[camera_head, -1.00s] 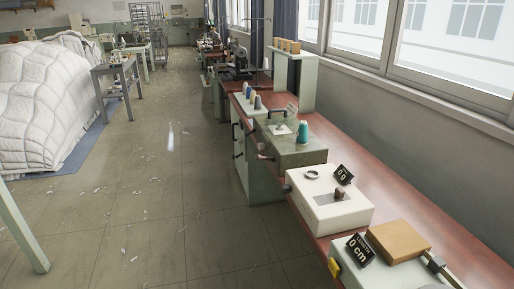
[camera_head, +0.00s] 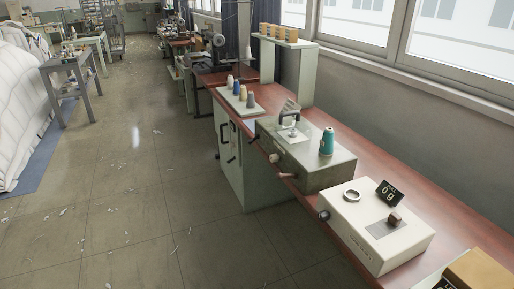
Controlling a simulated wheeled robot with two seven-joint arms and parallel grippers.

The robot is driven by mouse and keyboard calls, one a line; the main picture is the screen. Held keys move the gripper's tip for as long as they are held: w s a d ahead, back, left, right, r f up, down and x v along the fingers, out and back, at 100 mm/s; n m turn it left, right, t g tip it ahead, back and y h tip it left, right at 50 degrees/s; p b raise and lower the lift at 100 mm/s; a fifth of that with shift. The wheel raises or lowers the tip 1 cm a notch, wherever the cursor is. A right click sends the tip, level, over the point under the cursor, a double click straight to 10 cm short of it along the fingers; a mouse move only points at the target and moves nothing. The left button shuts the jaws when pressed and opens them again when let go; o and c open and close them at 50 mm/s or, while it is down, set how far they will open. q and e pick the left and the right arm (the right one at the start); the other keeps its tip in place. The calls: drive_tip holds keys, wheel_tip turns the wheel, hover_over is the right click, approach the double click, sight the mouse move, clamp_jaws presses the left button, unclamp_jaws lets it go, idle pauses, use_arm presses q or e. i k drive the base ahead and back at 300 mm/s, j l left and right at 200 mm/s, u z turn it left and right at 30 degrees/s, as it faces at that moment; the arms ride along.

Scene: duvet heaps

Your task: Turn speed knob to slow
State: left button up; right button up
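A grey-green machine box (camera_head: 318,170) stands on the red-brown bench, with a metal fitting on top and a teal thread spool (camera_head: 326,141) at its right. A small pale knob (camera_head: 274,158) and a dark lever with a light end (camera_head: 287,175) stick out from its front side. A white box (camera_head: 372,236) nearer to me has a round dark knob (camera_head: 323,215) on its left side. I cannot tell which knob sets speed, and no slow marking is readable. Neither of my grippers is in view.
A tray of thread cones (camera_head: 240,103) lies farther along the bench (camera_head: 440,210). The floor (camera_head: 120,210) left of the bench is mostly clear, with scattered scraps.

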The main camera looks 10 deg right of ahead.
sight(274, 158)
drive_tip(key=i+j, duration=0.1)
drive_tip(key=i, duration=0.6)
drive_tip(key=i+j+z, duration=0.1)
drive_tip(key=i, duration=0.65)
drive_tip(key=i+l, duration=0.1)
drive_tip(key=i, duration=0.25)
